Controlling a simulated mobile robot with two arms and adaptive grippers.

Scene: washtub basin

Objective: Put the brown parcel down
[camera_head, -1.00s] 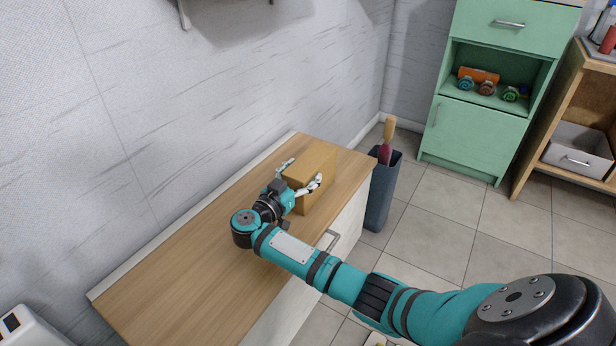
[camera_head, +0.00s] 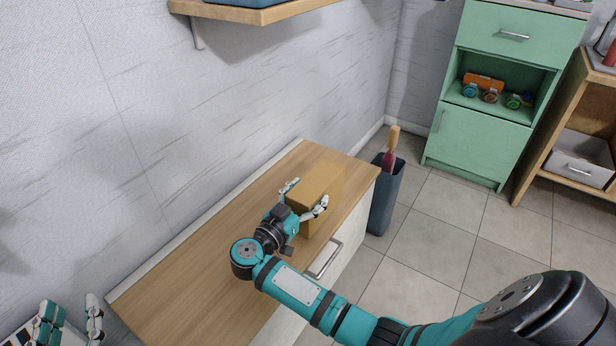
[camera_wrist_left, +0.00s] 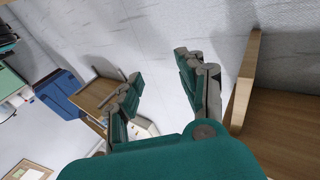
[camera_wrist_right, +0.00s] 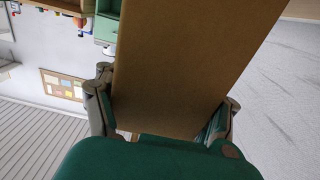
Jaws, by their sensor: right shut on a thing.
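The brown parcel (camera_head: 318,187) is at the far right end of the wooden countertop (camera_head: 205,262) in the head view. My right gripper (camera_head: 304,200) is shut on it, one finger on each side. I cannot tell whether its underside touches the top. In the right wrist view the parcel (camera_wrist_right: 185,60) fills the middle between the fingers of my right gripper (camera_wrist_right: 165,112). My left gripper (camera_head: 70,318) is at the lower left corner of the head view, fingers apart and empty. It also shows open in the left wrist view (camera_wrist_left: 160,80).
A dark bin (camera_head: 385,195) with a wooden-handled tool stands beside the counter's right end. A green cabinet (camera_head: 480,140) and a wooden shelf unit (camera_head: 565,130) stand at the back right. A wall shelf (camera_head: 255,12) hangs above. The counter's near left part is clear.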

